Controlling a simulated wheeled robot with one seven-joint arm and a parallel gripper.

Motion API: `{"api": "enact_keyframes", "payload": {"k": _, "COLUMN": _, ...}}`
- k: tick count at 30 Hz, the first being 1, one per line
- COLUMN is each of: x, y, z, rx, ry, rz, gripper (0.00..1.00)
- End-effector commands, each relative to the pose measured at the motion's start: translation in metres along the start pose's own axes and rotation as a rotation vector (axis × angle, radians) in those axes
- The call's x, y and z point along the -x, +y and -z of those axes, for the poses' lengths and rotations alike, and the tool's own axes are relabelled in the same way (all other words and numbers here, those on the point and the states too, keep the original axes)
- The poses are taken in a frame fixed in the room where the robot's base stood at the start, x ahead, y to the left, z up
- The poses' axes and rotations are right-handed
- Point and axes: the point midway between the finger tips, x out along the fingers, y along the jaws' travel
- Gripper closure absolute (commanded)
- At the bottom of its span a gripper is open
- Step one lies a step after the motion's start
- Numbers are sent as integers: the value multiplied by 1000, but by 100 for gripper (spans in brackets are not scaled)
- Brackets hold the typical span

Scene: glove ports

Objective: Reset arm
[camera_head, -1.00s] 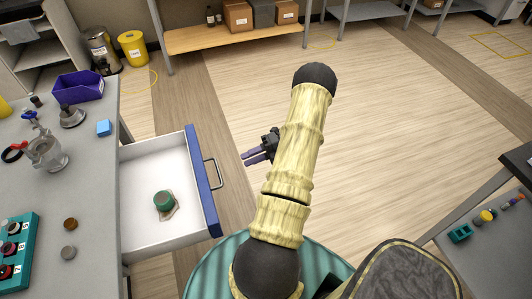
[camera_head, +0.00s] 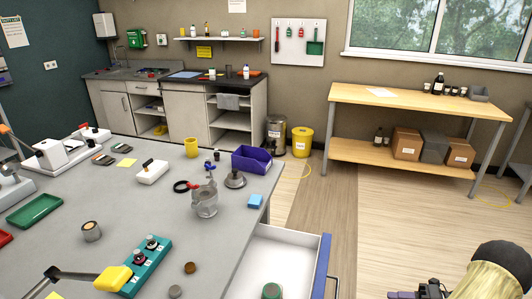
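My gripper (camera_head: 398,294) shows only in part at the bottom edge, right of the open drawer. Its dark body and purple-grey fingertips point left, and most of the fingers are cut off, so I cannot tell if they are apart. My pale yellow arm with a black joint fills the bottom right corner. The drawer (camera_head: 285,260), white inside with a blue front, stands open under the grey table.
A wooden bench (camera_head: 420,100) stands at the back right. The floor between is clear.

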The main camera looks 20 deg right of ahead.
Motion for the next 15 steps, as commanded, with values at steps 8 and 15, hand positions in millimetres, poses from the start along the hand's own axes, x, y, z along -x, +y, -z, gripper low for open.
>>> {"api": "enact_keyframes", "payload": {"k": 8, "x": -41, "y": 34, "z": -2, "rx": 216, "ry": 165, "rz": 132, "gripper": 70}}
{"api": "enact_keyframes", "payload": {"k": 15, "x": -109, "y": 91, "z": 18, "rx": 727, "ry": 549, "rz": 315, "gripper": 70}}
